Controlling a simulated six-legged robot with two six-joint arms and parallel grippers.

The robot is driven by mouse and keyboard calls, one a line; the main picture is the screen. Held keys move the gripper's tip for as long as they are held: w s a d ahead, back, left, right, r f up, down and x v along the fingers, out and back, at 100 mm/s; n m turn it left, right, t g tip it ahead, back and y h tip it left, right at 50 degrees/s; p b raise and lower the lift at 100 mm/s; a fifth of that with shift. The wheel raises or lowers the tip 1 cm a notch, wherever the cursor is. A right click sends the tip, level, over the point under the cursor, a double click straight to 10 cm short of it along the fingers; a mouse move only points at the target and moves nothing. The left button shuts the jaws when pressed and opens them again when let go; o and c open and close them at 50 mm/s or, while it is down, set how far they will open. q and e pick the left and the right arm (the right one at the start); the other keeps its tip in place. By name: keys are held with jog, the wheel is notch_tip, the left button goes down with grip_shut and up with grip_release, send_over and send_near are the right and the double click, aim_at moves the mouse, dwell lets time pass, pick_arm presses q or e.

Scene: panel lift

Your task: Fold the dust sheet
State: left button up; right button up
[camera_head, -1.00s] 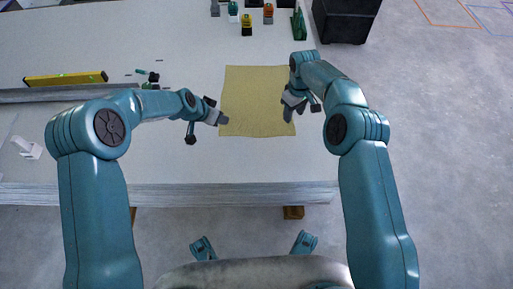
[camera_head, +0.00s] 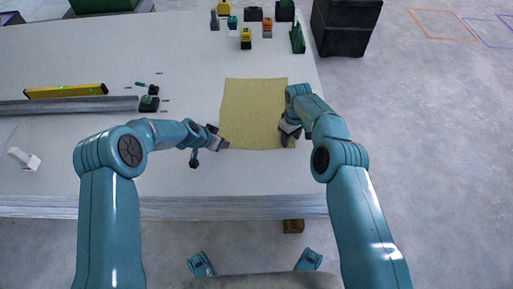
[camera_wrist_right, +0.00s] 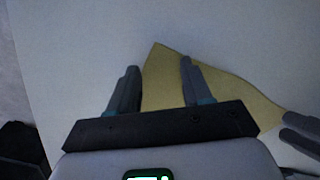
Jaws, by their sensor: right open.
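The dust sheet (camera_head: 250,108) is a yellow, roughly square cloth lying spread out on the pale worktop. My right gripper (camera_head: 288,138) is over its near right corner area. In the right wrist view my right gripper (camera_wrist_right: 159,63) has its fingers apart, with a pointed part of the sheet (camera_wrist_right: 165,75) showing between and beyond them. My left gripper (camera_head: 222,143) is at the near left corner of the sheet. Its fingers show at the right edge of the wrist view, close to the sheet; whether they grip it I cannot tell.
The worktop (camera_head: 120,60) is wide and pale. A yellow level (camera_head: 66,91) and a grey rail (camera_head: 70,106) lie at left, with a small dark green tool (camera_head: 149,103) beside them. Several tools stand at the back, with a black box (camera_head: 342,28) at right.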

pick_arm(q)
jog(key=shift+f, duration=0.15)
pick_arm(e)
jog(key=shift+f, duration=0.15)
jog(key=shift+f, duration=0.1)
pick_arm(q)
grip_shut()
pick_arm(e)
grip_shut()
jog(key=shift+d, duration=0.1)
